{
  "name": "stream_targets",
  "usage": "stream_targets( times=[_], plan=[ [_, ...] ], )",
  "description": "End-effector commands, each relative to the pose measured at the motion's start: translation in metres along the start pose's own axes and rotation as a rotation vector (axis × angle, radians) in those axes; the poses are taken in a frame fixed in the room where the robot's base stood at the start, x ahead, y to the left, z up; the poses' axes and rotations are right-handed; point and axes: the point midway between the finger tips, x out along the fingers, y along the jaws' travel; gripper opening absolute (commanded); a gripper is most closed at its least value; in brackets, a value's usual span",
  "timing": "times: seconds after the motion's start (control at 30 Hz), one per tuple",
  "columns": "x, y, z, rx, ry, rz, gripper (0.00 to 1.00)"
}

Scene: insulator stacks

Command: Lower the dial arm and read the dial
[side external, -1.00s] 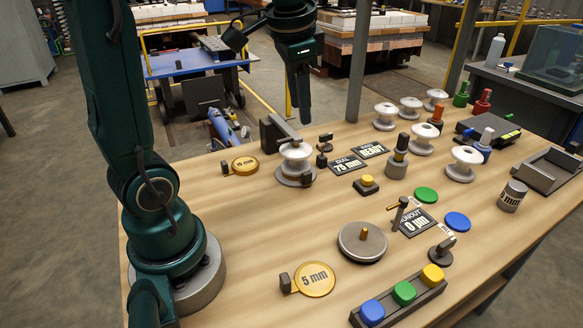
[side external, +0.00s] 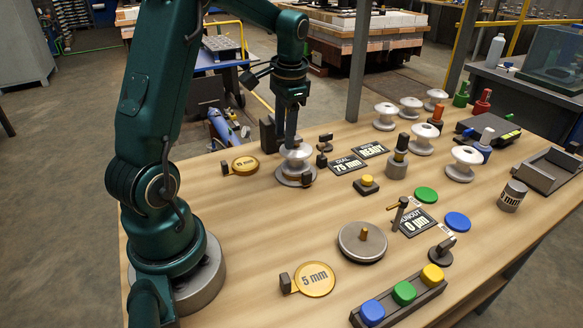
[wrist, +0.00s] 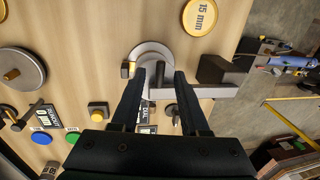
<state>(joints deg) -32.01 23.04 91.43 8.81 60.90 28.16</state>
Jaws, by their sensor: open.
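A grey bar (wrist: 205,91), which looks like the dial arm, reaches from a dark block (side external: 268,135) across a white insulator (side external: 297,160) on a round grey base (side external: 288,180). The same block (wrist: 222,70) shows in the wrist view. My gripper (side external: 291,146) points straight down at the insulator's top. In the wrist view my gripper (wrist: 168,72) is open, its fingers over the bar and insulator. I cannot tell whether they touch. The fingers hide part of both. A dial sign (side external: 346,167) reads "75 mm"; a sign beside it (side external: 370,150) reads "READY".
A yellow button (side external: 367,181), a 15 mm disc (side external: 245,165) and small dark posts (side external: 325,143) stand close by. A turntable (side external: 362,242), a runout sign (side external: 414,221) reading "0 µm" and several insulators stand farther right. The wood in front of the base is clear.

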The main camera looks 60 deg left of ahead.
Motion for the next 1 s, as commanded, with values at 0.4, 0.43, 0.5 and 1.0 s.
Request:
stream_targets(
  times=[0.4,0.43,0.5,1.0],
  plan=[
    [-0.0001,-0.0001,0.0000,0.000,0.000,-0.001,0.00],
    [-0.0001,-0.0001,0.0000,0.000,0.000,-0.001,0.00],
    [-0.0002,-0.0002,0.0000,0.000,0.000,-0.001,0.00],
    [-0.0004,-0.0003,0.0000,0.001,0.001,-0.001,0.00]
  ],
)
